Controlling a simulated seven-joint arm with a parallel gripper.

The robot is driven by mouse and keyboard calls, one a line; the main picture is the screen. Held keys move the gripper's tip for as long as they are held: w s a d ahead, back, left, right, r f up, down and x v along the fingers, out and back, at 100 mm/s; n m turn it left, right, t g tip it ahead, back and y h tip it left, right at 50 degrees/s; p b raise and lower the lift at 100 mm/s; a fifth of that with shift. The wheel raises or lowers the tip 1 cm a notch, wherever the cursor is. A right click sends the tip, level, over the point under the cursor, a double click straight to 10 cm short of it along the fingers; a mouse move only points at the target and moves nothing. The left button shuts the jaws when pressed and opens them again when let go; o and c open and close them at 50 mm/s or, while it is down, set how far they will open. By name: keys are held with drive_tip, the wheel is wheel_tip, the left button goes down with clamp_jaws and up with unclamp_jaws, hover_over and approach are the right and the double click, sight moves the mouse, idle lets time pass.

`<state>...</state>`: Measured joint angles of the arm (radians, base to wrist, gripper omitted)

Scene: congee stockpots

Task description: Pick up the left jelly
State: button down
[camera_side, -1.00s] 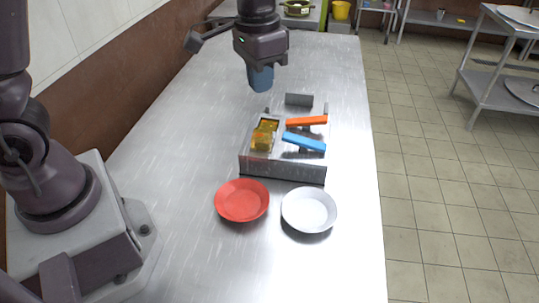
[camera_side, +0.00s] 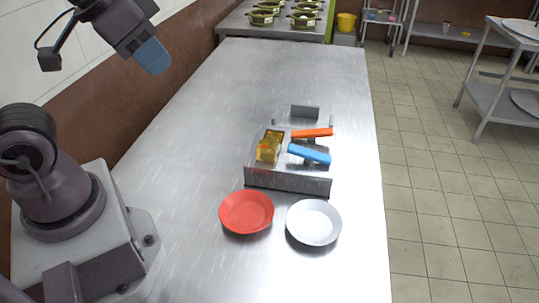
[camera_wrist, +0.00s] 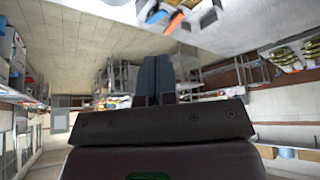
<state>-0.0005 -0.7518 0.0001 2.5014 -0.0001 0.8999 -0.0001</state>
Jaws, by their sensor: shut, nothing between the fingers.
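Amber, see-through jelly (camera_side: 270,147) sits in the left part of a metal tray (camera_side: 287,180) on the steel table in the side view. From here I cannot tell whether it is one block or more. My gripper (camera_side: 152,58), with blue fingers, is at the upper left, high and well away from the jelly. Its fingers are shut together and empty; they also show in the wrist view (camera_wrist: 155,80). The wrist view catches part of the tray at its top edge, where I cannot make out the jelly clearly.
An orange handle (camera_side: 312,132) and a blue handle (camera_side: 309,154) lie across the tray's right side. A red plate (camera_side: 246,212) and a white plate (camera_side: 313,222) stand in front. Several pots (camera_side: 263,17) are at the back. The table left of the tray is clear.

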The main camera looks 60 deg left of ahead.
drive_tip(key=c, duration=1.8)
unclamp_jaws()
drive_tip(key=shift+c, duration=0.2)
drive_tip(key=o, duration=1.4)
